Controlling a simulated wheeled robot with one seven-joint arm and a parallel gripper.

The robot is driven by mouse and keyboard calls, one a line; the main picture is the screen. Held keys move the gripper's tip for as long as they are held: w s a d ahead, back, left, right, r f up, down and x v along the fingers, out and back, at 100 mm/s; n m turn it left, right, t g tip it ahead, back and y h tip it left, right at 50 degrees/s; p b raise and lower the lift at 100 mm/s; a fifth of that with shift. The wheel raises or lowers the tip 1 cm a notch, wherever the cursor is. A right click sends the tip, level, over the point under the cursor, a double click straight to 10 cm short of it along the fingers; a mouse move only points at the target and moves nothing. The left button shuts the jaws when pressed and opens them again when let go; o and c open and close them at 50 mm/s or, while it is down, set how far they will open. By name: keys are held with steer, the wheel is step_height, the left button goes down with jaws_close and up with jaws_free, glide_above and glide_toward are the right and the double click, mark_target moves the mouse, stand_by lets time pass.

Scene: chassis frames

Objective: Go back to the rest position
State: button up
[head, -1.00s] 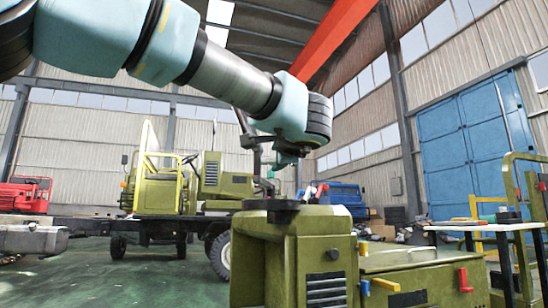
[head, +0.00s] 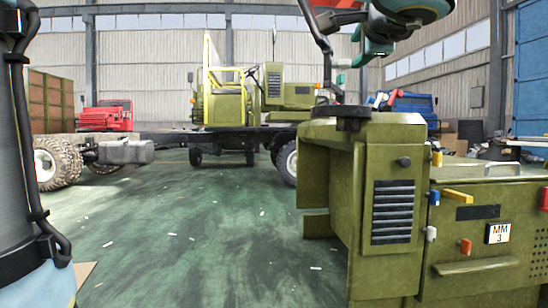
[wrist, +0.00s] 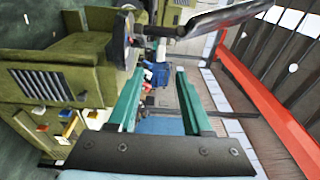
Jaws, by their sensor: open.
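My gripper shows in the wrist view (wrist: 159,71) as two teal fingers held well apart, with nothing seen between them. In the head view, part of my arm's end with teal and black parts hangs at the top right, above the olive green machine body (head: 393,205). My arm also stands along the left edge of the head view. The machine body carries a black round disc (head: 340,112) on top. It also shows at the left of the wrist view (wrist: 60,75), beside the fingers. I cannot tell how far the gripper is from it.
An olive vehicle chassis with cab (head: 232,100) stands behind. A red vehicle (head: 105,116) and a big wheel (head: 55,162) are at left, a blue vehicle (head: 415,103) at right. A red beam (wrist: 262,115) crosses the wrist view. The green floor (head: 190,230) in the middle is open.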

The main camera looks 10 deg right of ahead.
steer(key=w+a+f+n+g+y+p, duration=0.25)
steer(key=w+a+f+g+p, duration=0.2)
steer(key=a+f, duration=0.4)
steer(key=w+a+f+n+g+y+p, duration=0.25)
steer(key=w+a+f, duration=0.3)
steer(key=f, duration=0.55)
steer(key=s+a+f+n+g+p, duration=0.45)
steer(key=a+f+n, duration=0.25)
steer(key=a, duration=0.3)
steer(key=s+a+f+n+g+p, duration=0.45)
steer(key=a+f+n, duration=0.3)
steer(key=a, duration=0.25)
step_height(320, 180, up, 38)
steer(key=p, duration=3.8)
steer(key=shift+w+h+p, duration=0.3)
steer(key=shift+w+h, duration=0.1)
